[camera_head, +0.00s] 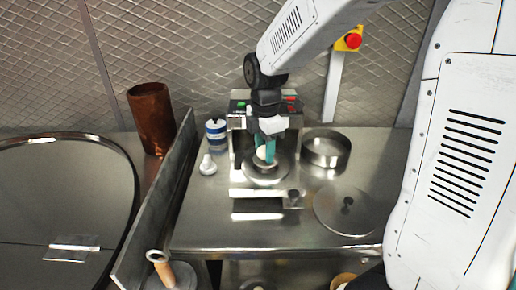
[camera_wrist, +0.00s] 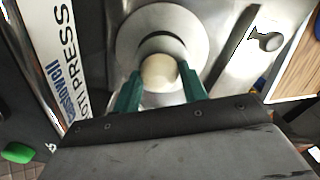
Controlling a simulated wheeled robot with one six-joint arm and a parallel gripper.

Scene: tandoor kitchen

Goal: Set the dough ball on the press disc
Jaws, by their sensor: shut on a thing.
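The dough ball (camera_wrist: 159,72) is pale and round. It sits between the two green fingertips of my gripper (camera_wrist: 158,84), which is shut on it. In the head view the ball (camera_head: 261,153) shows beside the teal fingers of my gripper (camera_head: 266,153). The press disc (camera_wrist: 128,48) is a round metal plate under the ball in the wrist view; in the head view the disc (camera_head: 264,178) lies at the front of the press. The ball is over the disc, but I cannot tell whether it touches it.
A round metal pan (camera_head: 326,149) stands right of the press, with a flat lid (camera_head: 346,209) in front. A metal partition (camera_head: 160,205) and a rusty cylinder (camera_head: 152,118) are farther left.

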